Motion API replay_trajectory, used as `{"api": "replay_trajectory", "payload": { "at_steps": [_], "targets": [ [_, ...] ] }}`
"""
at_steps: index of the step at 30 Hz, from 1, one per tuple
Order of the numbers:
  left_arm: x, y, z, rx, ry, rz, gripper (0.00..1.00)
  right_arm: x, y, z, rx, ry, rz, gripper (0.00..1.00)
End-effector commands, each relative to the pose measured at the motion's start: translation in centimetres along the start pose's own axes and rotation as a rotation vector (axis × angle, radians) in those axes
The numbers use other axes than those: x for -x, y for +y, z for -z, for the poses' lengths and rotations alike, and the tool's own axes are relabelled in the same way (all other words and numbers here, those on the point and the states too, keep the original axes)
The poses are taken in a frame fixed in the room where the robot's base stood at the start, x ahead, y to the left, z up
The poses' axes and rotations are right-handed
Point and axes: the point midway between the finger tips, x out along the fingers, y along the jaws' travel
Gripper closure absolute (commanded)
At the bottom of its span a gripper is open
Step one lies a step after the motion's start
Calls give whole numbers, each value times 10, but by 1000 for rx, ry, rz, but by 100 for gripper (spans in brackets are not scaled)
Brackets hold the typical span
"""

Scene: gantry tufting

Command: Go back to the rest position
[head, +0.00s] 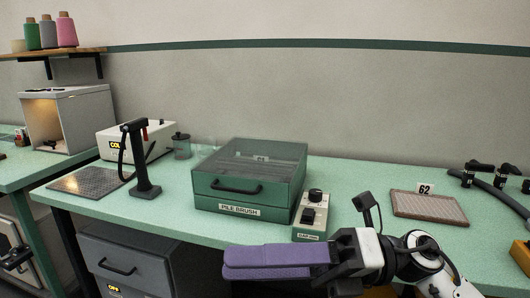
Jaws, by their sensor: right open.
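My right gripper (228,263) reaches in from the lower right, in front of the bench's front edge. Its two long purple fingers point left, and one largely overlaps the other from this angle. The gripper is open, and I see nothing held between the fingers. It is below and in front of the green PILE BRUSH case (240,212) and the small switch box (311,215). My left gripper is not in view.
The green bench (358,182) holds a black stand (142,160), a flat dark plate (90,182), a white box (137,141), a jar (181,146) and a brown pad (429,208). Black hoses (497,190) lie at right. A grey drawer unit (122,262) stands below.

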Motion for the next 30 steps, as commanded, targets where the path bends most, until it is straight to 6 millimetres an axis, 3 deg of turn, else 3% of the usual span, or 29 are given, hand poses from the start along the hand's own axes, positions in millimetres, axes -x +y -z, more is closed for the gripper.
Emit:
{"api": "replay_trajectory", "payload": {
  "at_steps": [2,5,8,11,14,17,21,24,27,30],
  "targets": [
    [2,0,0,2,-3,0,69,3,-6,-12,-180,-203,-117,52],
    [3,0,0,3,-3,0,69,24,-28,-29,-413,-463,-225,52],
    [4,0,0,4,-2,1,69,58,-69,-33,-662,-731,-297,52],
    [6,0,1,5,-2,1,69,100,-125,-14,-926,-1001,-333,52],
    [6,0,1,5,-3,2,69,136,-180,26,-1169,-1237,-338,52],
    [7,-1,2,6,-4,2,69,165,-225,82,-1388,-1441,-319,52],
    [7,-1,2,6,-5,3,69,191,-270,175,-1668,-1691,-267,52],
    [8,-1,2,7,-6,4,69,200,-287,241,-1842,-1836,-220,52],
    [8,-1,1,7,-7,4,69,204,-293,294,-1974,-1941,-176,52],
    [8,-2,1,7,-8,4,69,204,-294,328,-2062,-2007,-146,52]
  ]
}}
